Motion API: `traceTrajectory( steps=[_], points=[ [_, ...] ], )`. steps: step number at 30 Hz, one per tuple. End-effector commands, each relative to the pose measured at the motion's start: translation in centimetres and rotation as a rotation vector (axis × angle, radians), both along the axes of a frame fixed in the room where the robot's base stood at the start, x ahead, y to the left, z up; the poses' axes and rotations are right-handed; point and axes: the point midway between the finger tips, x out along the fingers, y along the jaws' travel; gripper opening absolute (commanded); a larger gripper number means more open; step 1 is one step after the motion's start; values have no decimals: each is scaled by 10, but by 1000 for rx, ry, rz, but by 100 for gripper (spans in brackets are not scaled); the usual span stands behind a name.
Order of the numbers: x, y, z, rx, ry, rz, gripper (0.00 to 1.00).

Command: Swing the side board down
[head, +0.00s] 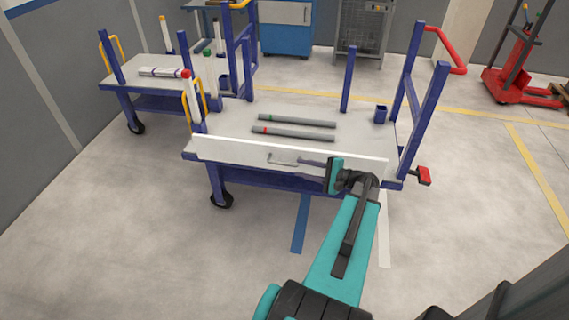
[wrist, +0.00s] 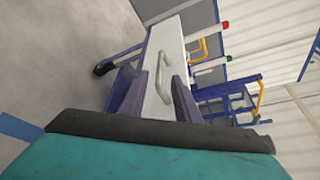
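The side board (head: 230,149) is a long white panel standing upright along the near edge of the cart's deck. A grey bent handle (head: 283,159) sits on its outer face. In the wrist view the board (wrist: 170,38) runs away from me, with the handle (wrist: 160,78) ahead. My gripper (head: 304,165) is in front of the board, just right of the handle, fingers pointing left towards it. In the wrist view the two purple fingers of my gripper (wrist: 156,82) are apart, one on each side of the handle's line. I cannot tell if they touch it.
Two grey pipes, one green-banded (head: 297,121) and one red-banded (head: 293,133), lie on the deck (head: 225,120). Blue posts (head: 427,118) and a red clamp handle (head: 424,175) stand at the right. A second cart (head: 125,68) is behind left. Floor in front is clear.

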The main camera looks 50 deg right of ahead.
Motion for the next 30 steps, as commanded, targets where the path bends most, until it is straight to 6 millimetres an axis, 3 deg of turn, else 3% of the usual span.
traceTrajectory(
  steps=[18, 30],
  points=[
    [76, 17, -17, 0, 0, 1, 30],
    [89, 21, -20, 0, 0, 0, 30]
  ],
)
